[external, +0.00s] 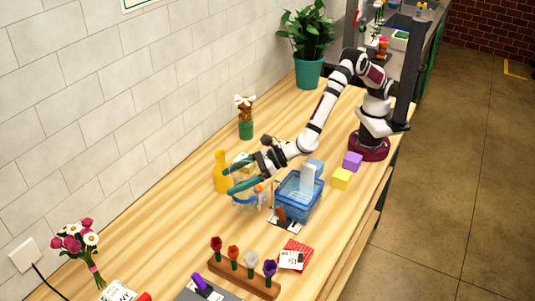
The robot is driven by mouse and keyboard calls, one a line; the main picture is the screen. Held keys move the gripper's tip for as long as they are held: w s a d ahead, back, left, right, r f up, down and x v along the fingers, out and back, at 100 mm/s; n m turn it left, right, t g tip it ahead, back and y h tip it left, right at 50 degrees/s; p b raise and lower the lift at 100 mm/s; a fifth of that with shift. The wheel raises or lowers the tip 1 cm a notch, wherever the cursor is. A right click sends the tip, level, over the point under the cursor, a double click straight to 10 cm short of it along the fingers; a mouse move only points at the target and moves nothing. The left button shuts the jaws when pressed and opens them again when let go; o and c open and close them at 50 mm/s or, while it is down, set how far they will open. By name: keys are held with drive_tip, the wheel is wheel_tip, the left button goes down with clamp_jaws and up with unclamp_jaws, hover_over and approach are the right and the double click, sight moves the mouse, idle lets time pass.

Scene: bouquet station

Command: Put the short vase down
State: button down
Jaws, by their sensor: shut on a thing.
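My gripper (229,181) reaches left over the middle of the table, with its teal fingers shut around a clear, rounded glass vessel, which looks like the short vase (246,203). The fingers cover part of the vase, and a blue band shows on its lower part. It appears roughly upright, but I cannot tell whether its base touches the table. A yellow bottle-shaped vase (221,172) stands just behind the fingertips, close to them.
A blue clear bin (298,196) stands right of the gripper, with yellow (341,178) and purple (353,161) blocks beyond it. A wooden flower rack (243,279) lies in front. The table left of the yellow vase is clear.

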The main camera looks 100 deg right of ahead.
drive_tip(key=a+f, duration=0.5)
drive_tip(key=f, duration=0.2)
drive_tip(key=shift+a+f, duration=0.15)
drive_tip(key=shift+a, duration=0.1)
drive_tip(key=shift+w, duration=0.1)
